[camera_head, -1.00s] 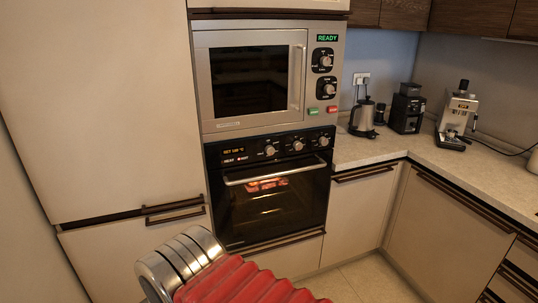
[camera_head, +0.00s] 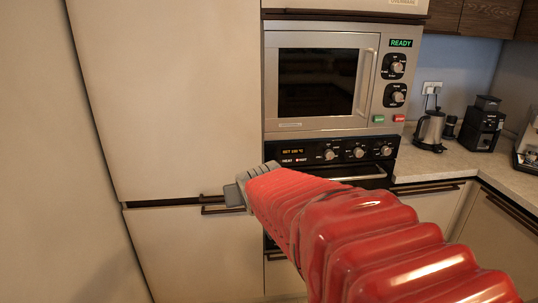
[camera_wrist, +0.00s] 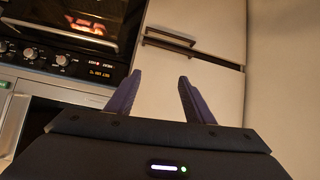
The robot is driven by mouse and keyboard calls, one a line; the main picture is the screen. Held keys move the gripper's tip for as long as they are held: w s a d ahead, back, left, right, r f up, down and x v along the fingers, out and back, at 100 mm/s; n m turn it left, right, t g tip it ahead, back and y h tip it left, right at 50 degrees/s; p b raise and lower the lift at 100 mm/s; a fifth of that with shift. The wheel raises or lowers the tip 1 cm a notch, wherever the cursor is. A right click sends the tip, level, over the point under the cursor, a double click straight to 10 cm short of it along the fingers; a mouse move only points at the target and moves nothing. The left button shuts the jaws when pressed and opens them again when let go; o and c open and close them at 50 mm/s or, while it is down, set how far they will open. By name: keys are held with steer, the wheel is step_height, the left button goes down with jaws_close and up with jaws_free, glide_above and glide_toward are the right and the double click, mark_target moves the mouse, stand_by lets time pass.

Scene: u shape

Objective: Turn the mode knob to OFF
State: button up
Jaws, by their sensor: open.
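The oven control panel (camera_head: 335,152) has a row of three knobs: left knob (camera_head: 329,154), middle knob (camera_head: 359,152) and right knob (camera_head: 386,150). Their labels are too small to read, so I cannot tell which is the mode knob or where each points. An amber display and a small red mark show left of them. In the wrist view the panel appears upside down, with a knob (camera_wrist: 62,60) nearest the display. My gripper (camera_wrist: 158,95) is open and empty, its two dark fingers apart, touching nothing visible. In the head view its end is left of the panel, below its level.
A microwave (camera_head: 320,80) with two knobs and green and red buttons sits above the oven. Cabinet handles (camera_head: 222,205) lie close to my gripper. My red arm covers most of the oven door. A kettle (camera_head: 430,128) and coffee grinder (camera_head: 483,125) stand on the right counter.

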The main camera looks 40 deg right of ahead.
steer(key=w+d+m+t+h, duration=0.15)
steer(key=w+d, duration=0.35)
steer(key=d, duration=0.9)
steer(key=m+t+h, duration=0.2)
steer(key=t+h, duration=0.1)
steer(key=t, duration=0.2)
glide_toward(330, 156)
steer(key=shift+y, duration=0.25)
steer(key=v, duration=0.4)
steer(key=shift+s+r, duration=0.15)
steer(key=shift+s, duration=0.25)
steer(key=x, duration=1.3)
steer(key=shift+w+d, duration=0.25)
steer(key=shift+w, duration=0.1)
steer(key=shift+c, duration=0.6)
steer(key=c, duration=0.9)
